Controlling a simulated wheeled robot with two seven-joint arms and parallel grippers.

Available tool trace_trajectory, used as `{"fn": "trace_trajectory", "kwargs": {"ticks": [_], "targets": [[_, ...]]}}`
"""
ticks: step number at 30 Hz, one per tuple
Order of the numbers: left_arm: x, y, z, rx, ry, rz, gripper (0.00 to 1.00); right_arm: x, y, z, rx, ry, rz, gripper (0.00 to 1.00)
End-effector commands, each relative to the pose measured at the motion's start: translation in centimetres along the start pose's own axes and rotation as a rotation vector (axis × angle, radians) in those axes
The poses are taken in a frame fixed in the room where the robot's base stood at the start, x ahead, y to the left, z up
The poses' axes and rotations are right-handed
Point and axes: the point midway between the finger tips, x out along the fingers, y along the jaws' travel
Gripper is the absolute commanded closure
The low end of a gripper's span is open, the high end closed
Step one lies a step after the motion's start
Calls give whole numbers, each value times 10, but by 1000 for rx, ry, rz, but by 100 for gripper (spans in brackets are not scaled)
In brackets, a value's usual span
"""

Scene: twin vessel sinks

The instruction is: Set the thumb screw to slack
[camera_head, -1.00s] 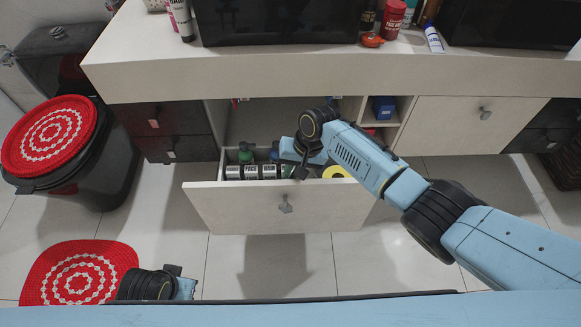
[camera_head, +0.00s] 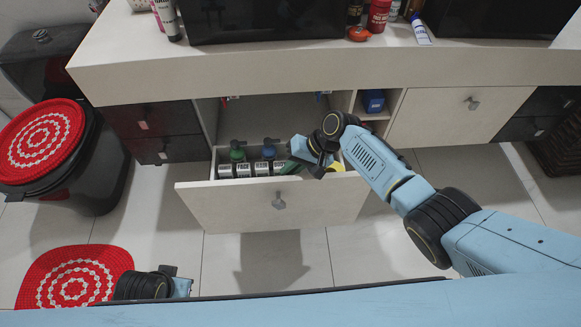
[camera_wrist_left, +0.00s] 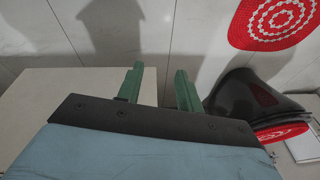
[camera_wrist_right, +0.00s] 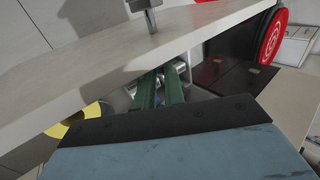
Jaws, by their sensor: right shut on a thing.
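I cannot make out the thumb screw in any view. My right gripper (camera_head: 288,168) reaches down over the open drawer (camera_head: 240,210), at the right end of a row of bottles (camera_head: 238,168). In the right wrist view its green fingers (camera_wrist_right: 161,76) are close together inside the drawer. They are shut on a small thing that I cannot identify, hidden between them. My left gripper (camera_wrist_left: 160,70) is open and empty; its fingers stand apart above the floor. In the head view only part of my left wrist shows, at the bottom left.
A yellow roll (camera_head: 338,168) lies in the drawer at right. Above is a counter (camera_head: 300,65) with bottles and dark basins. A black bin (camera_head: 85,180) with a red mat stands left; another red mat (camera_head: 75,275) lies on the floor.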

Motion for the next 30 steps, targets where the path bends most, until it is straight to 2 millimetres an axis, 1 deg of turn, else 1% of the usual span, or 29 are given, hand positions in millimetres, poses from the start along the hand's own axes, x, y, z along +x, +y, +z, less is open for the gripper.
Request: {"fn": "trace_trajectory", "kwargs": {"ticks": [7, 8, 12, 13, 21, 25, 27, 30], "targets": [[0, 1, 2, 0, -5, 2, 64, 0, 0, 0, 0, 0, 1, 100], [0, 1, 3, 0, -5, 2, 64, 0, 0, 0, 0, 0, 1, 88], [1, 1, 4, 0, -8, 2, 64, 0, 0, 0, 0, 0, 1, 70], [1, 1, 4, 0, -8, 2, 64, 0, 0, 0, 0, 0, 1, 67], [1, 1, 4, 0, -8, 2, 64, 0, 0, 0, 0, 0, 1, 67], [0, 0, 5, -1, -7, 1, 64, -6, 0, 0, 0, 0, 1, 67], [11, -6, 14, 2, -24, -8, 64, -11, -1, 0, 0, 0, 1, 67], [21, -12, 22, 5, -33, -16, 64, -23, -1, 0, 1, 1, 2, 67]]}}
